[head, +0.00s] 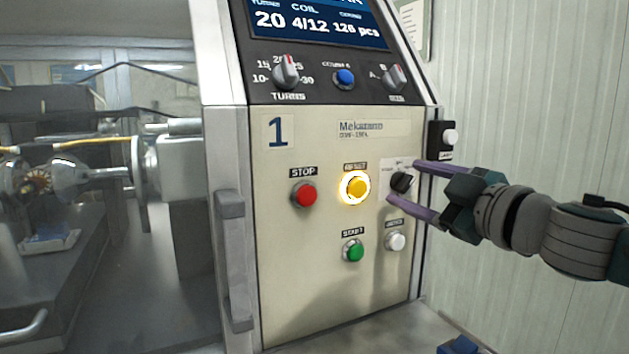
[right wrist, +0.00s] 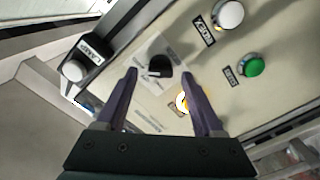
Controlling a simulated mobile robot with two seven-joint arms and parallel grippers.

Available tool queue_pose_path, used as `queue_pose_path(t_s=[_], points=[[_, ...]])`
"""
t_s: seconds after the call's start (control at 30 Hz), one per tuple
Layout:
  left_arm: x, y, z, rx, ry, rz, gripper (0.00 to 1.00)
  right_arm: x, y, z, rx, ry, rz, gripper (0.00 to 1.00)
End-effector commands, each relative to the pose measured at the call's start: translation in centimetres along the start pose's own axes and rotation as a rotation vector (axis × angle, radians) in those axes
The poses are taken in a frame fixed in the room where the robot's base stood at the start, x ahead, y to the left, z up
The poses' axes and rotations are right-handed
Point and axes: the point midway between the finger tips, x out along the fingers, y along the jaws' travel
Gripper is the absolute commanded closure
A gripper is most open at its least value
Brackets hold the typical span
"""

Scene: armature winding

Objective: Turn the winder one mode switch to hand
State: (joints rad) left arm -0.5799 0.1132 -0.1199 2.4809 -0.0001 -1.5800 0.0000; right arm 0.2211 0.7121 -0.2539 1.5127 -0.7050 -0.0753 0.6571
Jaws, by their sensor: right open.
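The mode switch (head: 402,182) is a black rotary knob on a pale plate at the right of the winder one panel (head: 320,290). It also shows in the right wrist view (right wrist: 160,66), just beyond and between the fingertips. My right gripper (head: 402,181) is open, with one purple finger above the knob and one below it in the head view. In the right wrist view the gripper (right wrist: 166,72) has clear space on both sides of the knob. I cannot tell whether a finger touches the panel. The lettering around the knob is too small to read. My left gripper is not in view.
A lit yellow reset button (head: 356,187), red stop button (head: 304,194), green start button (head: 353,250) and white button (head: 395,241) sit near the switch. A white lamp button (head: 449,137) is on the side box. A grey door handle (head: 232,260) stands at the panel's left.

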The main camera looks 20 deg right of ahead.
Motion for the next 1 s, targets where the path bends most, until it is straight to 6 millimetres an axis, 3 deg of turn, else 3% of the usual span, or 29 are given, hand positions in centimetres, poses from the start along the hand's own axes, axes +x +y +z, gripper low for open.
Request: queue_pose_path(t_s=[0.23,0.8,1.0], points=[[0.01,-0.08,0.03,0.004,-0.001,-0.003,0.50,0.02,-0.03,0.00,0.000,0.000,0.000,0.33],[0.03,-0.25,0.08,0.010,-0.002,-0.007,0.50,-0.01,-0.03,0.00,-0.001,0.000,-0.001,0.97],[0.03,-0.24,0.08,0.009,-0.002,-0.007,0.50,-0.01,-0.04,0.00,0.000,0.000,-0.001,1.00]])
